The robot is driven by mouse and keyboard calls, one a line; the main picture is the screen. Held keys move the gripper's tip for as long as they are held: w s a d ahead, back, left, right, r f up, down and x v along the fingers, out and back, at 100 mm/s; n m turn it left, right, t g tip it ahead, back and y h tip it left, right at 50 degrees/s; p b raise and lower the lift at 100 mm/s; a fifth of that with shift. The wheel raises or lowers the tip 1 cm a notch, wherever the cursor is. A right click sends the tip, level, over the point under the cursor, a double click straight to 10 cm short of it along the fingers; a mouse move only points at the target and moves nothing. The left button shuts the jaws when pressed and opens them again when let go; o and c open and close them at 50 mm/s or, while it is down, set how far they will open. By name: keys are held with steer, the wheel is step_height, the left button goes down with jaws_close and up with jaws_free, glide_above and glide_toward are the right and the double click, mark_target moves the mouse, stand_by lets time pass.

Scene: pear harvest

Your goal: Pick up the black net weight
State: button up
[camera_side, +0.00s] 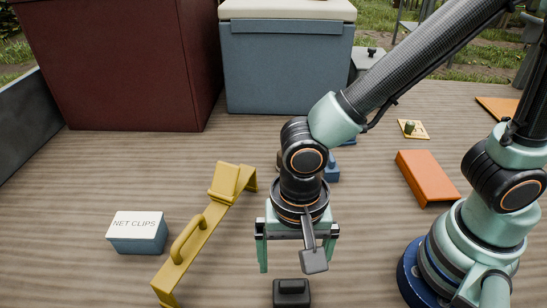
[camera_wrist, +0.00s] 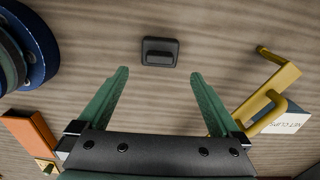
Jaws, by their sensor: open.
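The black net weight (camera_side: 291,293) is a small dark block with a raised ridge on top. It lies on the wooden surface at the bottom centre of the side view. It also shows at the top centre of the wrist view (camera_wrist: 160,51), just beyond the fingertips and roughly centred between them. My gripper (camera_side: 296,262) points down with its green fingers spread wide and nothing between them. The fingers also show in the wrist view (camera_wrist: 159,73). The gripper is above the surface and apart from the weight.
A yellow metal bracket with a handle (camera_side: 190,243) stands left of my gripper. A box labelled NET CLIPS (camera_side: 138,233) lies beyond it. An orange block (camera_side: 426,177) lies to the right. A blue cooler (camera_side: 286,68) and a dark red crate (camera_side: 120,65) stand at the back.

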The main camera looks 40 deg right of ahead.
mark_target(292, 282)
steer(key=shift+s+f, duration=0.1)
steer(key=shift+f, duration=4.5)
steer(key=c, duration=1.5)
steer(key=shift+c, duration=0.2)
steer(key=shift+a+r, duration=0.1)
steer(key=shift+r, duration=0.1)
